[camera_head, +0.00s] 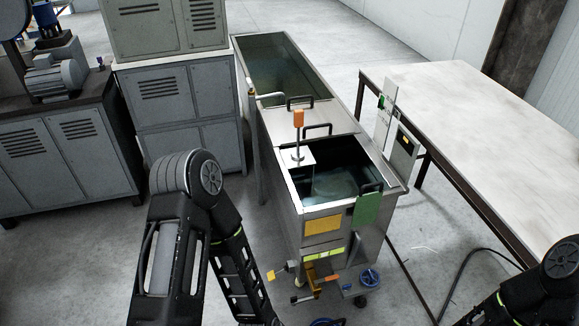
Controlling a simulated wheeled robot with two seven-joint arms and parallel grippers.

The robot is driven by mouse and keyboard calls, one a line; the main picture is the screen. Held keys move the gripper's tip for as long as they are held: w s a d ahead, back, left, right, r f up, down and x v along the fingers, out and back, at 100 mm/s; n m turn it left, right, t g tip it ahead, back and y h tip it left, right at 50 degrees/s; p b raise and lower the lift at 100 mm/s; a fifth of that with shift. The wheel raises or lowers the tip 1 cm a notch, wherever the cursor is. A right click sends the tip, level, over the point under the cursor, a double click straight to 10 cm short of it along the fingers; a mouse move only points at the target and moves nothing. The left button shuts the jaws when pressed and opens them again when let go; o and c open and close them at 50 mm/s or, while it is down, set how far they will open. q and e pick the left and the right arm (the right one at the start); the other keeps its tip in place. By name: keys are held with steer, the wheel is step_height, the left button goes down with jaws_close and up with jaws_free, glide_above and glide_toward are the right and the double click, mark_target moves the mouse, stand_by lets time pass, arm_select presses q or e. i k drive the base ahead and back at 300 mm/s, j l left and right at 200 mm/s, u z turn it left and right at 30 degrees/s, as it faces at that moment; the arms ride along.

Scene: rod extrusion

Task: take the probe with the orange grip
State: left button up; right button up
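The probe with the orange grip (298,118) stands upright, its thin stem going down to a white plate (303,160) at the left rim of the metal bath. The lower stem seems to go on down into the bath (337,170). Nothing of mine touches the probe. My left arm comes in at the lower left with its elbow raised, and its forearm runs down out of the picture. Only a part of my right arm shows in the lower right corner. Neither gripper is in view.
The bath tank (285,90) has metal handles and a green panel (367,208) at its front corner. Valves and a blue handwheel (370,277) sit low at its front. A long table (470,110) stands at right, grey cabinets (180,90) at left. A black cable lies on the floor.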

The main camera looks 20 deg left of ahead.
mark_target(298, 154)
steer(key=z, duration=2.1)
steer(key=k+j, duration=0.15)
steer(key=j, duration=0.25)
steer(key=k+j, duration=0.2)
steer(key=j, duration=0.2)
steer(key=k+j, duration=0.15)
steer(key=j, duration=0.25)
steer(key=k+j, duration=0.2)
steer(key=j, duration=0.25)
steer(key=k+j, duration=0.15)
steer(key=j, duration=0.25)
steer(key=k+j, duration=0.15)
steer(key=j, duration=0.25)
steer(key=k+j, duration=0.2)
steer(key=j, duration=0.2)
steer(key=k+j, duration=0.15)
steer(key=j, duration=0.25)
